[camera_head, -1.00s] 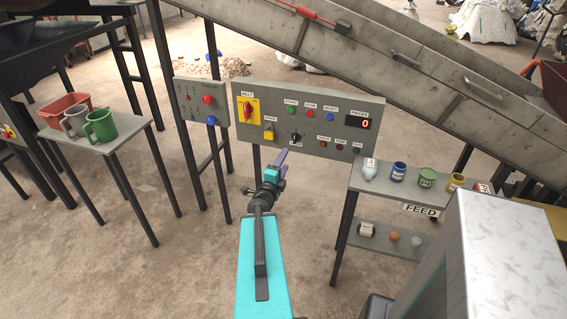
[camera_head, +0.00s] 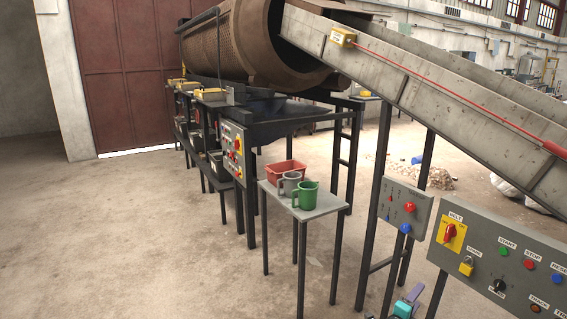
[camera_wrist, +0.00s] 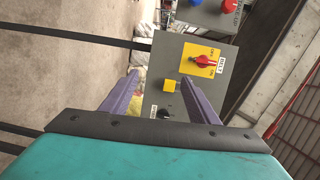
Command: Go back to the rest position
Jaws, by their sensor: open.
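My gripper (camera_head: 415,296) shows only partly at the bottom edge of the head view, below the main control panel. In the wrist view its two purple fingers (camera_wrist: 162,100) stand apart with nothing between them. Beyond them is the grey control panel (camera_wrist: 165,62), with a red switch on a yellow plate (camera_wrist: 203,60), a yellow padlock (camera_wrist: 169,86) and a black knob (camera_wrist: 163,113). The same panel (camera_head: 480,262) is at the lower right of the head view. The gripper appears apart from the panel; the exact gap cannot be told.
A small side panel (camera_head: 404,212) stands left of the main one. A grey table (camera_head: 318,207) holds a red bin (camera_head: 287,172), a grey jug (camera_head: 290,184) and a green jug (camera_head: 306,195). The trommel drum (camera_head: 255,45) and conveyor (camera_head: 440,90) are behind. The floor at left is clear.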

